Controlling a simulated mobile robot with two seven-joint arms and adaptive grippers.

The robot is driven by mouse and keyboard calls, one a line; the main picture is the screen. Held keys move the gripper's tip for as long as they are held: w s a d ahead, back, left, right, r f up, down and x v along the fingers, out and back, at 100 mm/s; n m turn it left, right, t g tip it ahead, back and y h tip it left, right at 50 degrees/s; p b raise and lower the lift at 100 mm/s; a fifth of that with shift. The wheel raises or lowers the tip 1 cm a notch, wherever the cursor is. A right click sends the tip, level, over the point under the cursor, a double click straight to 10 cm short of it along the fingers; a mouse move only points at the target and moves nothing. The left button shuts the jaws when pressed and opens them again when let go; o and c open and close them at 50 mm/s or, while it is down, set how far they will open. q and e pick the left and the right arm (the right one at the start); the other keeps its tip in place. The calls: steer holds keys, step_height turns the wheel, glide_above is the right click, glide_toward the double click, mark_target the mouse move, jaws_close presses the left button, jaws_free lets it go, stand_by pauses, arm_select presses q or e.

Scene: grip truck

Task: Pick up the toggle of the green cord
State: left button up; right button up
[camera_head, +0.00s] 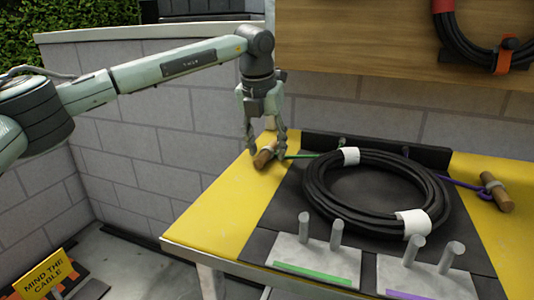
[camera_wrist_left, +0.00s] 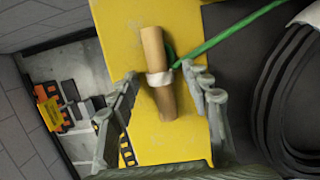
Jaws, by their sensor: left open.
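The wooden toggle (camera_head: 264,156) of the green cord lies on the yellow left part of the table. The green cord (camera_head: 300,156) runs from it toward the coiled black cable. In the left wrist view the toggle (camera_wrist_left: 157,72) is a brown cylinder with a pale band round its middle, and the green cord (camera_wrist_left: 225,36) leaves it to the upper right. My left gripper (camera_head: 267,153) points down at the toggle, partly covering it. It is open, with one finger on each side of the toggle in the left wrist view (camera_wrist_left: 165,95). Contact cannot be told. My right gripper is not in view.
The black cable coil (camera_head: 320,190) with white bands lies on the dark mat. A purple cord with another toggle (camera_head: 497,192) is at the right. Metal plates with upright pegs, marked green (camera_head: 315,272) and purple (camera_head: 408,294), stand in front. A block wall is behind.

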mark_target(269, 147)
arm_select(q)
jaws_close()
steer(key=shift+r, duration=0.15)
steer(key=shift+r, duration=0.6)
step_height(269, 147, up, 3)
steer(key=shift+f, duration=0.1)
steer(key=s+a+r+b, duration=0.2)
steer(key=s+a+r, duration=0.4)
steer(key=a, duration=0.3)
steer(key=shift+s+a, duration=0.25)
steer(key=shift+s, duration=0.1)
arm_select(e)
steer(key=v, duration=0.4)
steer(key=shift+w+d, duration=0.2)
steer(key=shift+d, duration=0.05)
